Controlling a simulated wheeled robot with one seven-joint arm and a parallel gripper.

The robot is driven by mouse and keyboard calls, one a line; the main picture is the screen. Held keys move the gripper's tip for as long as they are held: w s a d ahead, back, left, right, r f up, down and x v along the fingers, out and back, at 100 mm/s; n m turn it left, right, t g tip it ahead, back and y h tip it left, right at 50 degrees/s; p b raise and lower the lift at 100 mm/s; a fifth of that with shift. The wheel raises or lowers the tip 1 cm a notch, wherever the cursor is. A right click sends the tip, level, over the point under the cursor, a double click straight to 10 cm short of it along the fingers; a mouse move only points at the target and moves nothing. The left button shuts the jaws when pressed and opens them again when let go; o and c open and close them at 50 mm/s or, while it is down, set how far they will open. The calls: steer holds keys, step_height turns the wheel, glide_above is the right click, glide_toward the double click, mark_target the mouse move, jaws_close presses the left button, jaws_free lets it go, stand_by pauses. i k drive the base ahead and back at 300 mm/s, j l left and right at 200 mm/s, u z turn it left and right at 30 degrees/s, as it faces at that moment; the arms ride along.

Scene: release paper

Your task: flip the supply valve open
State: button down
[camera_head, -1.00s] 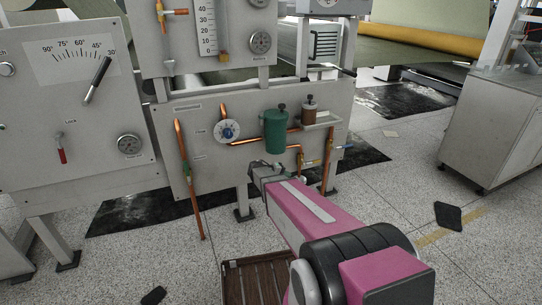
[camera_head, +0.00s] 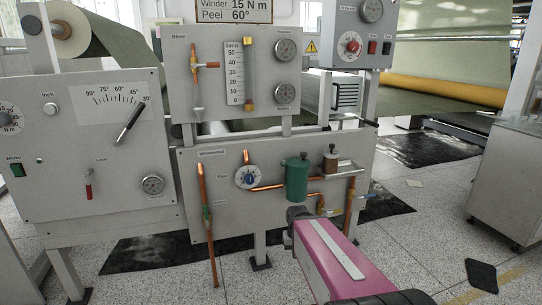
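A grey lower panel (camera_head: 225,215) carries copper pipes, a round dial with a blue centre (camera_head: 249,177), a green canister (camera_head: 297,180) and a small brown canister (camera_head: 330,161). My gripper (camera_head: 291,229) is in front of the panel, below the green canister. My pink arm hides most of it, and its fingers do not show clearly.
A left panel (camera_head: 60,190) has an angle scale, a pointer lever and a red-handled switch. An upper panel (camera_head: 215,75) holds gauges and a sight tube. A grey cabinet (camera_head: 510,190) stands at right. Dark mats (camera_head: 140,250) and small floor pieces lie on the speckled floor.

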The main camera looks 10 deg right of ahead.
mark_target(373, 195)
steer(key=i+l+z, duration=0.65)
steer(key=z, duration=0.2)
steer(key=l, duration=0.15)
